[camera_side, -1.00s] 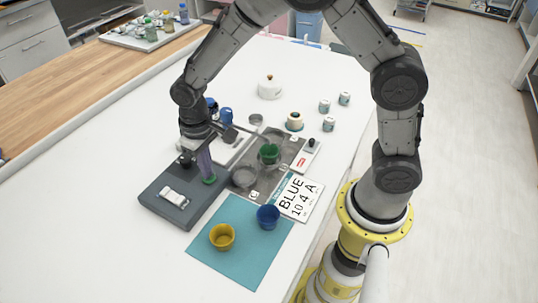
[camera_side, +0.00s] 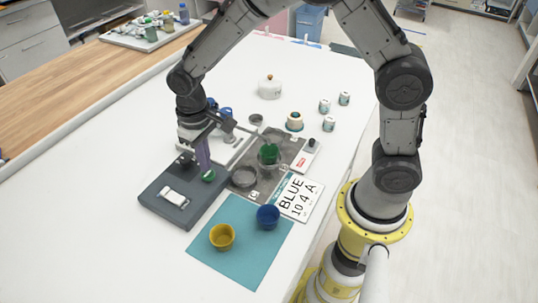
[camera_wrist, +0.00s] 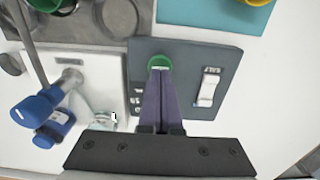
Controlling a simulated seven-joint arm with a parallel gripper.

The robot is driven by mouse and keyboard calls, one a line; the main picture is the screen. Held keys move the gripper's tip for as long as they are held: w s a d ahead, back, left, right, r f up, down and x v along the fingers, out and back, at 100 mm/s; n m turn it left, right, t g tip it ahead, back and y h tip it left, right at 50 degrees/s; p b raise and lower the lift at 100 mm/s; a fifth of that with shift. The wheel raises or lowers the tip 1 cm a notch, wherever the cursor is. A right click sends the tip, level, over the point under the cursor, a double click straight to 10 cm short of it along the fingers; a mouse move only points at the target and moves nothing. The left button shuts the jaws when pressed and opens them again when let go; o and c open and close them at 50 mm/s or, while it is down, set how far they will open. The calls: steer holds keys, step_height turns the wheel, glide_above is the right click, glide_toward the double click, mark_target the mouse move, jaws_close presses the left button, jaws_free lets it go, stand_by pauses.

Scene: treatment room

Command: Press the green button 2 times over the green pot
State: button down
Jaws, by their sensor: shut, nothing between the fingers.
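The green button (camera_side: 208,176) is on a dark grey box (camera_side: 158,205) with a white rocker switch. In the wrist view the button (camera_wrist: 160,61) is right at my fingertips. My gripper (camera_side: 205,168) is shut and empty, its purple fingers pointing down at the button. The tips look just above or at the button; I cannot tell whether they touch. The green pot (camera_side: 269,153) stands on the grey tray (camera_side: 262,187) to the right of the box. Part of it shows at the top edge of the wrist view (camera_wrist: 44,4).
A yellow pot (camera_side: 222,237) and a blue pot (camera_side: 268,216) stand on a teal mat (camera_side: 245,265). A card reading "BLUE 10 4 A" (camera_side: 298,198) lies beside them. Several small jars stand farther back.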

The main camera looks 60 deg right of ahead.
steer(key=shift+f, duration=0.2)
stand_by(0.5)
steer(key=shift+f, duration=1.3)
steer(key=shift+r, duration=1.5)
steer(key=shift+r, duration=3)
